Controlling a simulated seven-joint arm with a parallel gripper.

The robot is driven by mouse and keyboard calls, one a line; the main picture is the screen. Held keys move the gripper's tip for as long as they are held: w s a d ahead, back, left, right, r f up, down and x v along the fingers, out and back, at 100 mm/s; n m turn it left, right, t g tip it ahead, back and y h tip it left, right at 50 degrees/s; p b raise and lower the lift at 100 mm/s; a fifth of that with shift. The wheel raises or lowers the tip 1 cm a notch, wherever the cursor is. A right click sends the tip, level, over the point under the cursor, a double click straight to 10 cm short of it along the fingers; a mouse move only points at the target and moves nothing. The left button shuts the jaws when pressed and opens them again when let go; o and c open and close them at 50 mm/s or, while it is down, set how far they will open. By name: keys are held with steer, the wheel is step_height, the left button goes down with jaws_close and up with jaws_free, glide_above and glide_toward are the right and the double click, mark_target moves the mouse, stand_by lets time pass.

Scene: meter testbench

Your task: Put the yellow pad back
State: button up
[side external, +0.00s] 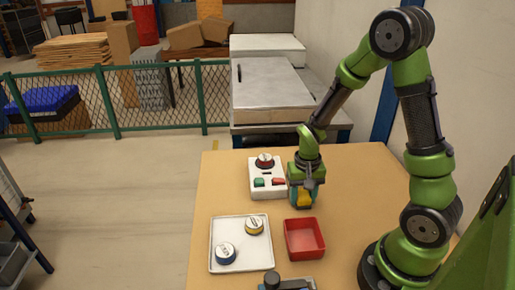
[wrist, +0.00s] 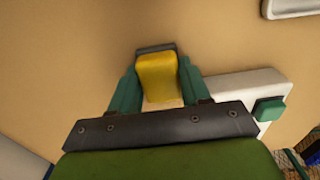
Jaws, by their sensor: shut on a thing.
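The yellow pad (side external: 303,198) is a small yellow block held in my gripper (side external: 302,190), above the tan table just right of the white button box. In the wrist view the pad (wrist: 157,76) has a dark grey strip along its far edge. There the two green fingers of my gripper (wrist: 157,88) are shut on its left and right sides. The side view is too small to tell whether the pad touches the table.
The white box (side external: 255,190) has a red-topped dial, a green button and a red button. A white tray (side external: 225,235) holds a yellow and a blue dial. An open red bin (side external: 304,238) stands near my gripper. A dark grey-blue object (side external: 290,283) is cut off at the front.

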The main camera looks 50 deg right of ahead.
mark_target(303, 194)
steer(key=shift+f, duration=0.15)
steer(key=o, duration=1)
step_height(303, 194, up, 12)
steer(key=s+a+r+n+t, duration=0.1)
steer(key=s+a+r+t, duration=0.1)
steer(key=a+r, duration=0.1)
steer(key=s+a+r+n+t+y, duration=0.1)
steer(key=s+a+r+n+t, duration=0.1)
steer(key=a+r, duration=0.2)
steer(key=s+a+r+n+t+y, duration=0.1)
steer(key=s+a+r+n+t, duration=0.1)
steer(key=a+r+t, duration=0.1)
steer(key=shift+a+r, duration=0.25)
steer(key=shift+r, duration=0.35)
steer(key=shift+a+r, duration=0.25)
steer(key=shift+r, duration=0.35)
